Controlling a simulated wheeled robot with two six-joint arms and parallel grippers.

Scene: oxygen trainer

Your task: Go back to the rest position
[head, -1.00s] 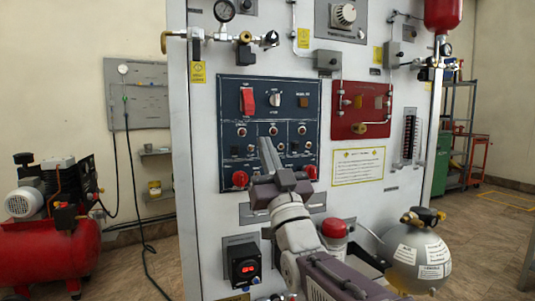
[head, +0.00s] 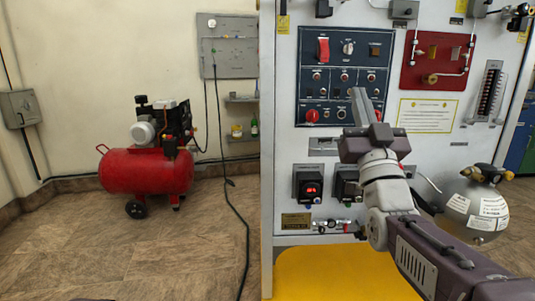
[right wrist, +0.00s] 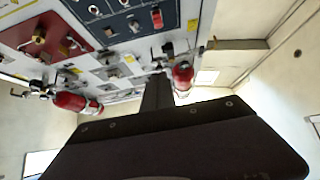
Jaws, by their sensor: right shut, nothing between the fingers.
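My right gripper (head: 362,100) is raised in front of the trainer panel in the head view, its fingers together and empty. It covers part of the dark blue control panel (head: 312,82), which has a red switch (head: 323,49) and several knobs. In the right wrist view the shut fingers (right wrist: 158,92) point toward the panel, which appears tilted, with red cylinders (right wrist: 182,78) on either side of the fingers. I cannot tell whether the fingers touch the panel. My left gripper is not in view.
A red compressor (head: 146,171) stands on the floor at the left, with a black hose (head: 238,215) trailing near the panel. A silver tank (head: 477,210) is at the right. A yellow platform (head: 335,275) lies at the panel's foot.

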